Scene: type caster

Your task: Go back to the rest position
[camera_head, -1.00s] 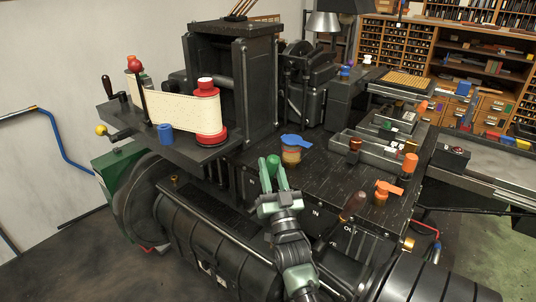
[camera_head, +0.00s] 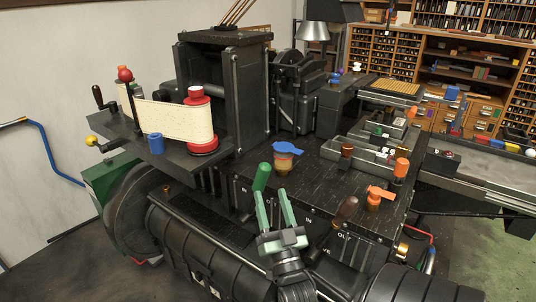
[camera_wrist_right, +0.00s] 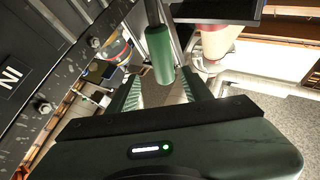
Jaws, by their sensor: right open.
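My right gripper (camera_head: 271,194) is open and empty, with its two green fingers spread apart in front of the black machine. A green lever handle (camera_head: 262,177) stands just beyond the fingertips, nearer the left finger in the head view. In the right wrist view the same green handle (camera_wrist_right: 160,54) is upright ahead of the open jaws (camera_wrist_right: 162,85). I cannot tell exactly how large the gap is. My left gripper is not in view.
The machine's bed holds an amber jar with a blue top (camera_head: 287,156), an orange-topped knob (camera_head: 377,196) and a dark-handled lever (camera_head: 345,210) close to my right arm. A paper roll on red spools (camera_head: 172,122) is at left. Grey floor (camera_head: 80,262) is clear at lower left.

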